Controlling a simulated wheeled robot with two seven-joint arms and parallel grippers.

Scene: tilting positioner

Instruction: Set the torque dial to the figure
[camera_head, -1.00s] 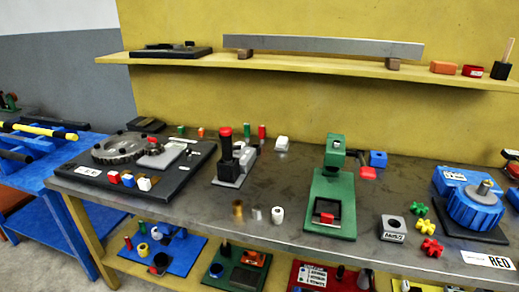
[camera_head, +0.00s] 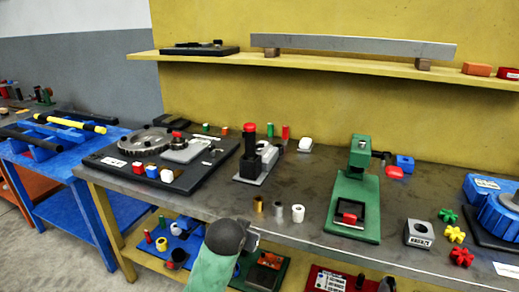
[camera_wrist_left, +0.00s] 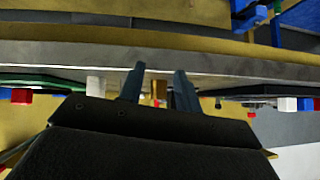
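I cannot tell for sure which object is the torque dial, and no dial figure is readable. A blue ribbed round part (camera_head: 490,205) on a blue body is cut off at the right edge of the head view. A black plate (camera_head: 105,157) at the bench's left end carries a grey toothed disc (camera_head: 145,141) and a small white label. My left arm rises from the bottom of the head view, its gripper end (camera_head: 252,241) in front of the bench edge. In the left wrist view the gripper (camera_wrist_left: 158,80) has its fingers apart, with nothing held.
The bench (camera_head: 310,215) also holds a green press (camera_head: 355,200), a black post with a red cap (camera_head: 249,140), small cylinders and a grey labelled block (camera_head: 418,234). A lower shelf holds several boards. A blue stand (camera_head: 62,147) is at left.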

